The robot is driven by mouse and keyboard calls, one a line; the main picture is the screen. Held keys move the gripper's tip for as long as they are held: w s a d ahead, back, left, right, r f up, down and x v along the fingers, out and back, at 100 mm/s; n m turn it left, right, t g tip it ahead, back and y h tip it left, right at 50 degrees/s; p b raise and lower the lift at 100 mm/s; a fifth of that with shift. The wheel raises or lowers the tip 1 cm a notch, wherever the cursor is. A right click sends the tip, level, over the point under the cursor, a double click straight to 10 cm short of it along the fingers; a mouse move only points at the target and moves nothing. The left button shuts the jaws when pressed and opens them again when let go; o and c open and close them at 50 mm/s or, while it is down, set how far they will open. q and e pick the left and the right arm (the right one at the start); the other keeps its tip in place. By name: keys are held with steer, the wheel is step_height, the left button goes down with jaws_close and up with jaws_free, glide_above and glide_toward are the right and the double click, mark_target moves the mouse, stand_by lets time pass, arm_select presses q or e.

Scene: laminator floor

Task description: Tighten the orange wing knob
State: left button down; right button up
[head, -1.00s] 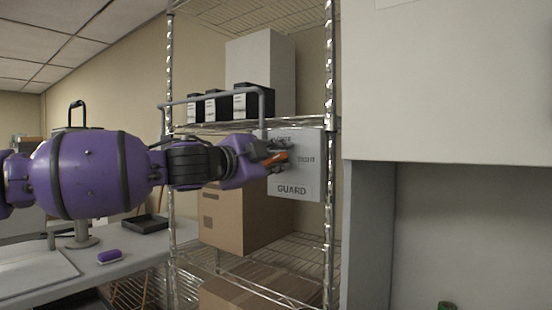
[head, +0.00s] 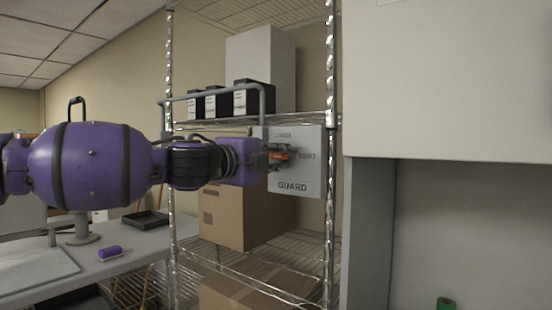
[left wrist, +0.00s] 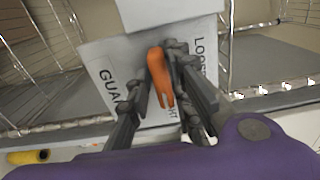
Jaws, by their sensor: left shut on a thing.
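The orange wing knob (head: 279,156) sits on a pale panel marked GUARD (head: 294,180), which hangs at the front of the wire shelf. My left gripper (head: 281,154) is at the panel, its fingers around the knob. In the left wrist view the orange knob (left wrist: 160,78) lies between the two dark fingers (left wrist: 163,90), with the panel (left wrist: 100,68) behind it and the lettering partly covered. The left gripper is shut on the knob. My right gripper is in neither view.
The wire shelf (head: 330,90) holds black boxes (head: 250,98), a tall pale box (head: 262,58) and a cardboard box (head: 225,217). A grey table (head: 130,245) with a purple object (head: 109,253) stands at left. A large grey cabinet (head: 450,80) bounds the right.

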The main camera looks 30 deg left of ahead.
arm_select(q)
steer(key=shift+s+r, duration=0.1)
steer(key=shift+r, duration=0.55)
steer(key=c, duration=1.8)
jaws_free()
steer(key=shift+o, duration=0.2)
steer(key=shift+d+f, duration=0.1)
steer(key=shift+f, duration=0.1)
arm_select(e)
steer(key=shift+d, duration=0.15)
arm_select(q)
steer(key=shift+f, duration=0.2)
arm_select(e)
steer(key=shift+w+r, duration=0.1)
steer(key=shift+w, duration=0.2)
